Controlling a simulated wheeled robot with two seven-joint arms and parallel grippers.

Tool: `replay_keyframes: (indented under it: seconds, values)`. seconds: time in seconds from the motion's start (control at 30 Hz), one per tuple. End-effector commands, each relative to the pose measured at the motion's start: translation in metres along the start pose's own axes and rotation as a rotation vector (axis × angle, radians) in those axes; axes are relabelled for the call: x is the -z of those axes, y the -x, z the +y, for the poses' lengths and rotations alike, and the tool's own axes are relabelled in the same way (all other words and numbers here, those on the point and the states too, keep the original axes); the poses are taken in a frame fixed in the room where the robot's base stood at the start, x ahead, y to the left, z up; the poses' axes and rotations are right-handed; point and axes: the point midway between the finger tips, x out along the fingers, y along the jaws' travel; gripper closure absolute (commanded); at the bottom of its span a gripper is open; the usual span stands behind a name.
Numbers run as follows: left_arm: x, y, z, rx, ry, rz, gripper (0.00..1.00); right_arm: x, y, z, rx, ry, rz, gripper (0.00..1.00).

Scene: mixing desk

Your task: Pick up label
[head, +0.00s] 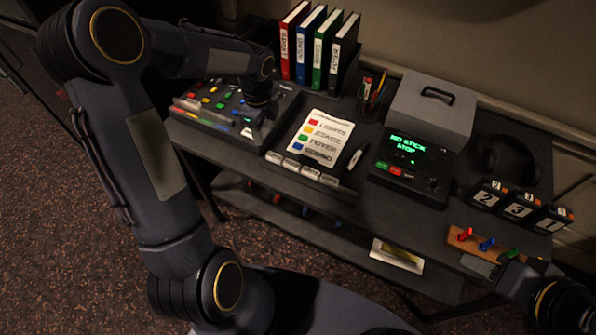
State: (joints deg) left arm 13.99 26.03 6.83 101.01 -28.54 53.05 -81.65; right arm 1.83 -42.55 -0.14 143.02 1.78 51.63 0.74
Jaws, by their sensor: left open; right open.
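A row of several small white labels (310,172) lies along the front edge of the desk, below a white sheet (318,137) with coloured squares and handwritten words. A small white piece (247,133) shows on the mixing console, close to my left gripper; I cannot tell whether it is a loose label. My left gripper (257,128) is open and points down over the right end of the console (215,102). Its fingers are dark and partly hard to make out. My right gripper (494,268) is open at the lower right, beside the wooden peg rack (462,241).
Several binders (310,45), a pen cup (371,92) and a grey box (432,105) stand at the back. A black device (410,165) shows green text. Numbered black blocks (520,208) stand at right. A marker (354,160) lies beside the sheet.

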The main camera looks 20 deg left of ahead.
Motion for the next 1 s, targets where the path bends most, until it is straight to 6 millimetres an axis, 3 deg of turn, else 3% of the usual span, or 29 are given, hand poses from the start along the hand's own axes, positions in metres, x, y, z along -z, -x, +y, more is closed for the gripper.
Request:
replay_keyframes:
  seconds: [0.63,0.97,1.0]
  values:
    - [0.000,-0.080,0.000,-0.017,-0.064,-0.003,0.55,0.003,0.006,-0.003,0.000,0.000,0.000,0.57]
    - [-0.001,-0.089,-0.001,-0.012,-0.061,-0.003,0.55,0.003,0.006,-0.003,0.000,0.000,0.000,0.57]
    - [0.000,-0.089,-0.001,-0.012,-0.061,-0.003,0.59,0.003,0.006,-0.003,0.000,0.000,0.000,0.57]
